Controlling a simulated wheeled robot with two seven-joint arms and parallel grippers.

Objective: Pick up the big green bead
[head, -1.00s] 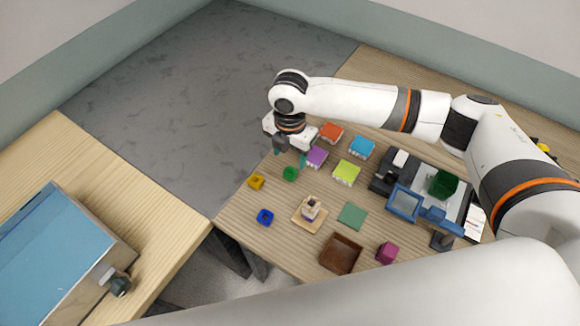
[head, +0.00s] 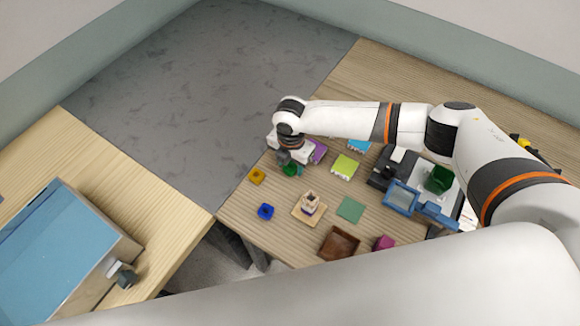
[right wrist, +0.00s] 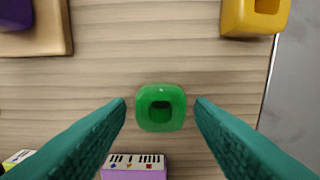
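The big green bead (right wrist: 160,107) lies on the wooden table with its square hole facing up. In the head view the green bead (head: 290,170) is partly covered by my right gripper (head: 292,168), which points down over it. In the right wrist view the teal fingers of my right gripper (right wrist: 161,101) are open, one on each side of the bead. A narrow strip of wood shows between the bead and each fingertip. My left gripper is not in view.
A yellow bead (head: 257,176) and a blue bead (head: 265,211) lie nearby. A purple block (right wrist: 135,166) with piano keys is close to the bead. A wooden base with a stack (head: 309,203), a brown tray (head: 339,243) and a green square (head: 350,209) are to the right.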

